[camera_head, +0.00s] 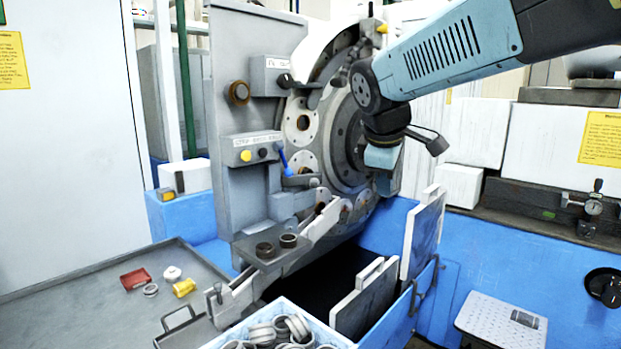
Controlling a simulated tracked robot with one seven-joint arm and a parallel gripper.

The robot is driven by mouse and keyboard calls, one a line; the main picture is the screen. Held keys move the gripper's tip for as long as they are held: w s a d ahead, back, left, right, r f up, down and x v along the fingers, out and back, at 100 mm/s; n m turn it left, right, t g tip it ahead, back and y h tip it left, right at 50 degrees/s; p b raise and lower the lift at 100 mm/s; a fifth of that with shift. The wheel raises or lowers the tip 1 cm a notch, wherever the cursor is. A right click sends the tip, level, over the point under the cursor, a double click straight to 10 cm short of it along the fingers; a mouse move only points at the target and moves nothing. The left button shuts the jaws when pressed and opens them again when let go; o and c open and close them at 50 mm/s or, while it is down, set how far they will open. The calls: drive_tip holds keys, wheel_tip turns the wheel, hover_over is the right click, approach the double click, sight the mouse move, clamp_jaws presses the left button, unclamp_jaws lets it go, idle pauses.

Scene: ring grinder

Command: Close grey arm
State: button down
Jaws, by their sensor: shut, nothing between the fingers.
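The ring grinder (250,100) stands in the middle, with a large grey disc (347,138) carrying round holes. A small grey arm with a blue handle (283,160) reaches from the grey front panel toward the disc's lower left. A curved grey arm (328,62) spans the disc's upper left. I cannot tell which of them is the task's grey arm. My gripper (384,186) is shut and empty, pointing down in front of the disc's right side. It is right of both grey arms and apart from them. Its fingertips are small and dark here.
A white bin of metal rings (228,334) stands at the front. A grey table (90,290) at left carries a red tray (135,279) and a yellow part (184,287). White panels (424,232) stand upright below my gripper. A blue cabinet (480,250) is at right.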

drive_tip(key=w+a+r+n, duration=0.1)
drive_tip(key=w+a+n, duration=0.25)
drive_tip(key=w, duration=0.25)
drive_tip(key=w+a+r+n, duration=0.1)
drive_tip(key=w+a+n, duration=0.2)
drive_tip(key=w+n, duration=0.3)
drive_tip(key=n, duration=1)
approach(313, 184)
drive_tip(key=shift+t, duration=0.3)
drive_tip(key=shift+s+x, duration=0.1)
drive_tip(key=shift+x, duration=1.5)
drive_tip(key=shift+s+x, duration=0.15)
drive_tip(key=shift+x, duration=1.5)
drive_tip(key=shift+f, duration=0.1)
